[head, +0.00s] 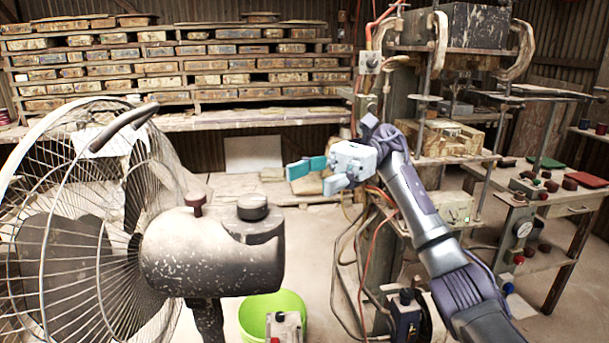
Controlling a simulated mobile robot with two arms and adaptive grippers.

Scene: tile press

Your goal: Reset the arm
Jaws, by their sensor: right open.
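My right arm comes in from the lower right and reaches up to the middle of the head view. My right gripper (318,177) is at its end, pointing left, with its teal-tipped fingers apart and nothing between them. It is held in the air in front of the tile press (455,140), whose frame stands behind and to the right of it. I see no contact between the gripper and the press, though the distance is hard to tell. My left gripper is not in view.
A large dusty fan (215,250) fills the left foreground. A green bucket (262,318) stands low in the middle. Cables hang beside the press. A workbench (560,205) with buttons and a gauge is on the right. Shelves of tile moulds (180,60) line the back wall.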

